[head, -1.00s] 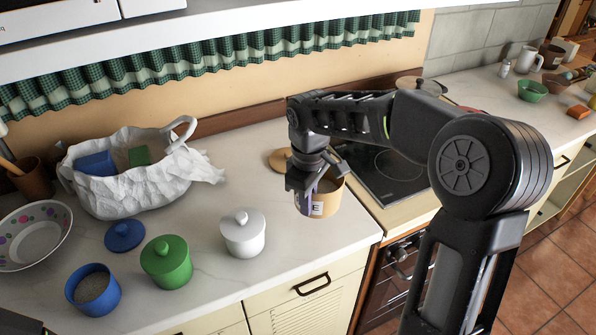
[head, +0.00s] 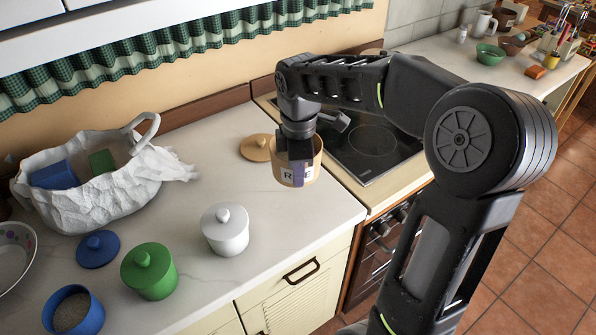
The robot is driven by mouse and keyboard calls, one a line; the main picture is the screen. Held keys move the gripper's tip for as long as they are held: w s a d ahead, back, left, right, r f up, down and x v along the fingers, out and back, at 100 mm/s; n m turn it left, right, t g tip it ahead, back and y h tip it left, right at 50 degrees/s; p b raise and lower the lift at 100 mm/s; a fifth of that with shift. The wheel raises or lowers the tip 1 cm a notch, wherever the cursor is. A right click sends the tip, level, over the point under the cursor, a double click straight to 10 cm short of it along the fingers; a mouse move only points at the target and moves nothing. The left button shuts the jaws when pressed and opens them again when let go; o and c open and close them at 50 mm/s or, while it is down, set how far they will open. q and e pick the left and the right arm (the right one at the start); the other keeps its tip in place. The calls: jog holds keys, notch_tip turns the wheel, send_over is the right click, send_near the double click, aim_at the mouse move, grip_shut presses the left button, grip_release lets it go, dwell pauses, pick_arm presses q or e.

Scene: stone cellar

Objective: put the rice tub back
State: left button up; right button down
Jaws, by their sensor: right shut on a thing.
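The rice tub (head: 314,162) is a tan, open-topped tub with a white label; an "R" and an "E" show, and the gripper covers the letters between. My right gripper (head: 297,174) is shut on the tub's near wall, with a finger down over the label. The tub is upright near the counter's right end, beside the hob. I cannot tell whether its base touches the counter. A round tan lid with a knob (head: 256,146) lies on the counter just left of and behind the tub. My left gripper is not in view.
A white lidded tub (head: 225,232), a green lidded tub (head: 148,273) and an open blue tub (head: 56,322) stand in a row at front left. A blue lid (head: 98,249) lies behind them. A white bag (head: 75,205) stands behind. The hob (head: 372,142) is right of the tub.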

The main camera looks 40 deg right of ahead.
jog(key=shift+f+b, duration=2.9)
jog(key=shift+f, duration=1.25)
jog(key=shift+f+b, duration=0.45)
jog(key=shift+f, duration=0.2)
jog(key=c, duration=1.2)
grip_release()
jog(key=shift+o, duration=0.4)
jog(key=shift+r, duration=0.15)
notch_tip(320, 180, up, 4)
jog(key=p, duration=0.3)
jog(key=shift+f, duration=0.2)
jog(key=shift+r+p, duration=2.2)
jog(key=shift+r, duration=0.45)
jog(key=shift+f, duration=0.1)
